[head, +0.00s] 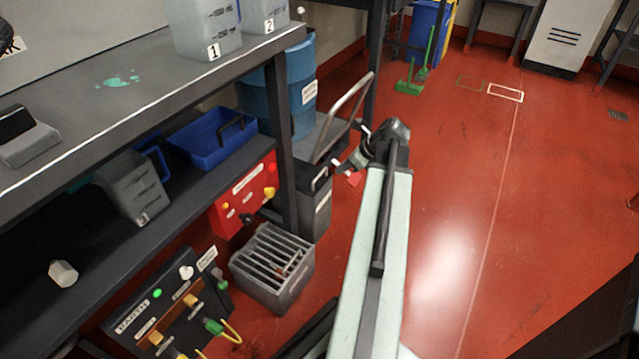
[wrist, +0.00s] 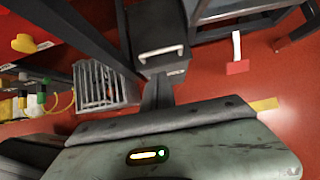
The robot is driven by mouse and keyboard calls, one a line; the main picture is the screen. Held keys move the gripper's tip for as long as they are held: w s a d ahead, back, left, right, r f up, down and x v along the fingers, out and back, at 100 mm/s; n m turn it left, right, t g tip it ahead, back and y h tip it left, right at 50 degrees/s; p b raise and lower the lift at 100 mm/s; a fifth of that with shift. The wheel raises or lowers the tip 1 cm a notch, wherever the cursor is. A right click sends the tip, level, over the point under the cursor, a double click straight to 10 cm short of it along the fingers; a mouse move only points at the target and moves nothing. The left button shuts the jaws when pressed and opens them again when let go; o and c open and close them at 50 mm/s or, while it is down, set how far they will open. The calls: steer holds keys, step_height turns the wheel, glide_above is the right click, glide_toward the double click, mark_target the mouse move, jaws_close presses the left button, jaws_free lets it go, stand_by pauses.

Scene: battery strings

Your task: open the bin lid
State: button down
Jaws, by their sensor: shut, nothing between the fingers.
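The dark grey bin (head: 318,212) stands on the floor beside the shelf post in the head view. In the wrist view its lid (wrist: 156,22) lies flat and looks shut, with a pale bar handle (wrist: 160,54) near its front edge. My gripper (head: 341,165) is to the right of the bin in the head view, apparently above its lid level. In the wrist view the dark fingers (wrist: 158,90) are together, empty, and point toward the bin's front. I cannot tell the exact gap; no contact with the handle shows.
A trolley with a tube handle (head: 342,118) and a blue drum (head: 286,95) are behind. Red floor (head: 470,200) on the right is clear.

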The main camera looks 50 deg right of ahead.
steer(key=b, duration=0.8)
glide_toward(318, 184)
steer(key=x, duration=0.5)
steer(key=shift+d+f, duration=0.1)
